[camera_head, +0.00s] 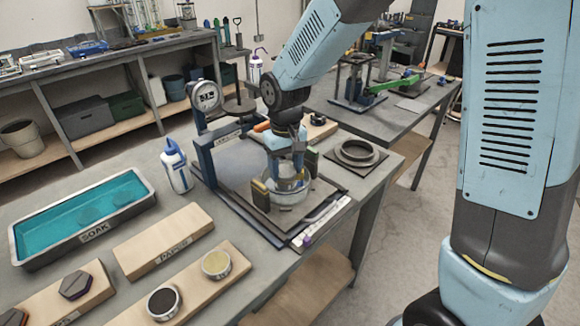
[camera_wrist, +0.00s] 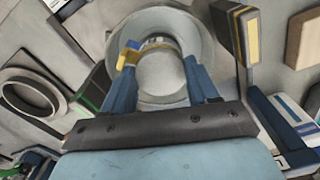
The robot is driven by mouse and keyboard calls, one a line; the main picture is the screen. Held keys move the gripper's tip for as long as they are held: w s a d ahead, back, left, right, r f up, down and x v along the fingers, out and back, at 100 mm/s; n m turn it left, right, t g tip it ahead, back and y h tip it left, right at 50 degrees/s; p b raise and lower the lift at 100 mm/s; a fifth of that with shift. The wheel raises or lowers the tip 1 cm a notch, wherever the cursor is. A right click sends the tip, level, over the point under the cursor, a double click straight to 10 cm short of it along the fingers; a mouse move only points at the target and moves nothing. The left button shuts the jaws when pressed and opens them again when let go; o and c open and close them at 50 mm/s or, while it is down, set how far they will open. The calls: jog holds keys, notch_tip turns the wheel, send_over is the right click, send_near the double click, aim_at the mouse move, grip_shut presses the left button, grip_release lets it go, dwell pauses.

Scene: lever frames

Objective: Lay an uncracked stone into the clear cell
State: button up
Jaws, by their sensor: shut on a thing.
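My gripper (camera_head: 291,172) points down over the clear cell (camera_head: 293,199), a round see-through ring on the dark plate of the press-like stand. In the wrist view my gripper (camera_wrist: 161,88) is shut on a pale grey round piece (camera_wrist: 162,74), which looks like a stone. The piece sits within the outline of the cell's rim (camera_wrist: 122,30); I cannot tell whether it touches the bottom. No crack shows on its visible face, but part is hidden by the fingers. Two discs lie under teal liquid in the SOAK tray (camera_head: 82,252).
Dark-and-yellow blocks (camera_head: 260,195) flank the cell closely. A dial gauge (camera_head: 205,95) stands behind left, a white bottle (camera_head: 176,167) to the left. A grey ring (camera_head: 358,153) lies right. A wooden board holds a black disc (camera_head: 164,302) and a yellowish disc (camera_head: 216,263).

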jog(key=shift+d+f, duration=0.1)
dwell(0.7)
jog(key=o, duration=1.2)
